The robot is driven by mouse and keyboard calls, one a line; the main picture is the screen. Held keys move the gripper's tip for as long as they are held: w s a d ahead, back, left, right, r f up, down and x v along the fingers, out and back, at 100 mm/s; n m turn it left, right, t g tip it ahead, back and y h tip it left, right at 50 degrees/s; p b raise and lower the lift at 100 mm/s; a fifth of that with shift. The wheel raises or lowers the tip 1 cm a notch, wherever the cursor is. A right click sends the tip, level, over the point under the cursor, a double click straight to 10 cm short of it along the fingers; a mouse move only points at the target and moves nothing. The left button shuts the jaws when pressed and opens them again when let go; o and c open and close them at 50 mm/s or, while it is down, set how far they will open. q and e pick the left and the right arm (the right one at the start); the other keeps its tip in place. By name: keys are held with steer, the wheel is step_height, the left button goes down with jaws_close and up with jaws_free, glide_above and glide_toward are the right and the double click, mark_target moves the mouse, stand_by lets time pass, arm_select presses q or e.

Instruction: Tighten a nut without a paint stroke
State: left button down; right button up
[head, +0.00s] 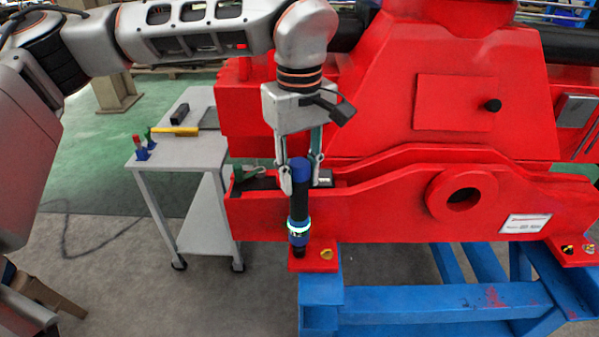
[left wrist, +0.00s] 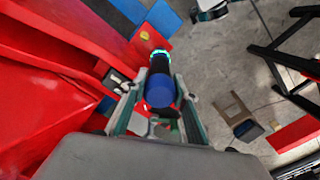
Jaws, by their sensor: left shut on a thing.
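My left gripper (head: 300,177) is shut on a blue and black cylindrical tightening tool (head: 299,212). The tool hangs nearly upright, with a glowing ring near its lower end. Its dark tip is over the red foot plate (head: 313,266) at the crane part's near left corner; I cannot tell whether it touches. The tip hides what lies under it. A nut with yellow paint (head: 327,254) sits just right of the tip. On the right foot plate are a nut with yellow (head: 567,250) and another dark nut (head: 588,248). The left wrist view shows the tool's blue end (left wrist: 160,91) between the fingers.
The big red crane part (head: 380,205) rests on a blue stand (head: 430,298). A grey trolley (head: 190,150) at left carries a yellow-handled tool (head: 175,131), a black item (head: 180,113) and small red, blue and green items. Grey floor lies open in front of the trolley.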

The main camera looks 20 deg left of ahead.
mark_target(299, 162)
arm_select(q)
steer(key=shift+p, duration=0.9)
stand_by(2.8)
steer(key=shift+r, duration=0.1)
steer(key=shift+r+p, duration=0.45)
steer(key=shift+r, duration=2.1)
steer(key=shift+f, duration=0.1)
